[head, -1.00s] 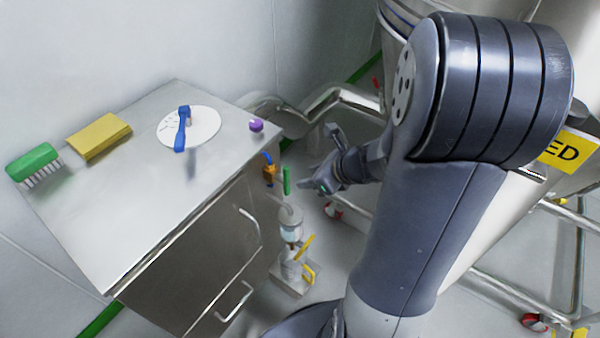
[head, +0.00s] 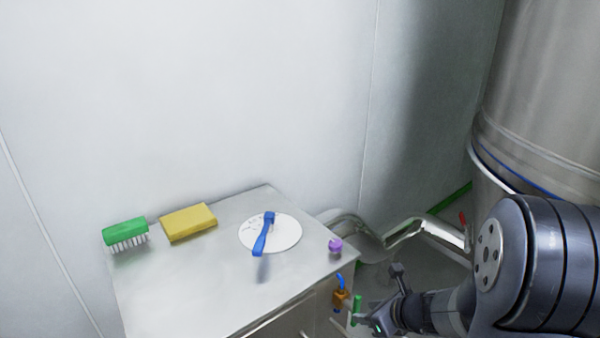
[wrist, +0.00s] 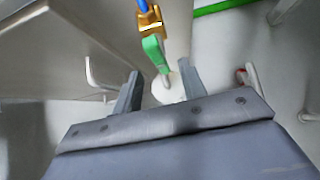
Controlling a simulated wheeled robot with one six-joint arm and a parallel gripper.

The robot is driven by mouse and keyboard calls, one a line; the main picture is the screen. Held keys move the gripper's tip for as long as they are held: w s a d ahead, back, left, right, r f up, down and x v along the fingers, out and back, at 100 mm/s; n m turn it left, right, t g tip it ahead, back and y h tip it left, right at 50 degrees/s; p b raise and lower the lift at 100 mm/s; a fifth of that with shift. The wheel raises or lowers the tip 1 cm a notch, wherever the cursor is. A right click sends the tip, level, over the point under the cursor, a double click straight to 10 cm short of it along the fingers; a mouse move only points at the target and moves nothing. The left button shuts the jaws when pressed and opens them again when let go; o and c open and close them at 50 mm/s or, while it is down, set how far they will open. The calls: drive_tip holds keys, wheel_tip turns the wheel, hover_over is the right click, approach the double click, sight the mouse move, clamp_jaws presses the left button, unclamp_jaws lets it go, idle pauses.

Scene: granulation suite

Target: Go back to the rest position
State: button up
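My gripper (head: 385,312) is at the lower right of the head view, beside the right end of the steel cabinet. In the wrist view its two fingers (wrist: 160,92) stand apart with nothing held between them. A valve with an orange body (head: 340,298) and a green handle (head: 356,311) is just left of my gripper. In the wrist view the green part (wrist: 154,52) is beyond the fingertips, and the orange body (wrist: 150,20) is above it. I cannot tell how far it is from the fingers.
The cabinet top (head: 190,285) carries a green brush (head: 125,231), a yellow sponge (head: 188,222), a white disc (head: 285,236) with a blue tool (head: 263,238), and a purple item (head: 335,245). A steel vessel (head: 545,90) stands at the right. A bent pipe (head: 425,228) runs behind my arm.

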sight(359, 310)
drive_tip(key=x, duration=0.3)
drive_tip(key=shift+w+a+f, duration=0.15)
drive_tip(key=shift+w+f, duration=0.15)
drive_tip(key=shift+f+b, duration=0.1)
drive_tip(key=shift+b, duration=0.25)
drive_tip(key=shift+s+r, duration=0.1)
drive_tip(key=shift+r, duration=0.15)
drive_tip(key=p+v, duration=0.4)
drive_tip(key=v, duration=0.7)
drive_tip(key=b+x, duration=0.2)
drive_tip(key=x, duration=0.9)
drive_tip(key=m+g+y+p, duration=0.1)
drive_tip(key=p, duration=0.1)
drive_tip(key=g+y+p, duration=0.1)
drive_tip(key=y+p, duration=0.1)
drive_tip(key=shift+d+m+p, duration=0.2)
drive_tip(key=shift+m+p, duration=0.2)
drive_tip(key=shift+w+f+m+g+y+p, duration=0.25)
drive_tip(key=shift+m+g+y+p, duration=0.2)
drive_tip(key=shift+y+p, duration=0.2)
